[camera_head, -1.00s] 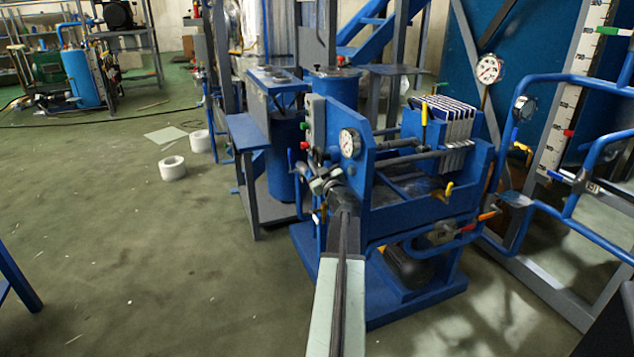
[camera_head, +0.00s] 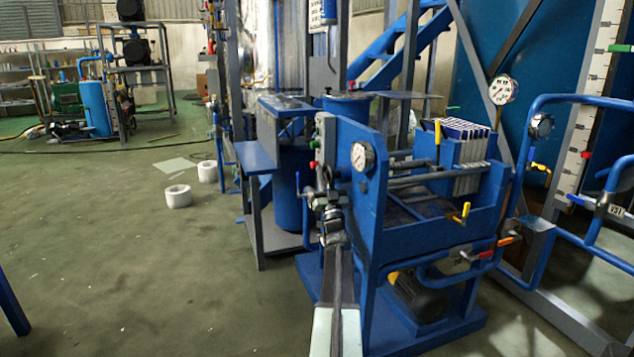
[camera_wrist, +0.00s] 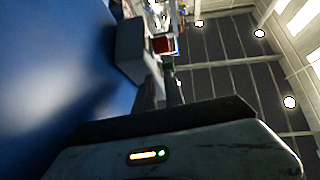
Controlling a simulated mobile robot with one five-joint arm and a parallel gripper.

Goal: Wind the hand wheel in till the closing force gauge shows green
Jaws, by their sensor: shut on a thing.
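The blue press (camera_head: 430,225) stands right of centre in the head view. A white round gauge (camera_head: 362,156), which I take for the closing force gauge, sits on its front plate; its needle and colour zone are too small to read. My gripper (camera_head: 328,208) is at the left side of this plate, below the gauge, shut on what appears to be the hand wheel. The gripper and arm largely hide the wheel, so its rim and angle cannot be made out.
A grey control box (camera_head: 326,137) with red and green buttons is just above my gripper; its red button (camera_wrist: 162,45) shows in the wrist view. A blue table (camera_head: 254,155) stands to the left. Blue piping (camera_head: 540,185) is at the right.

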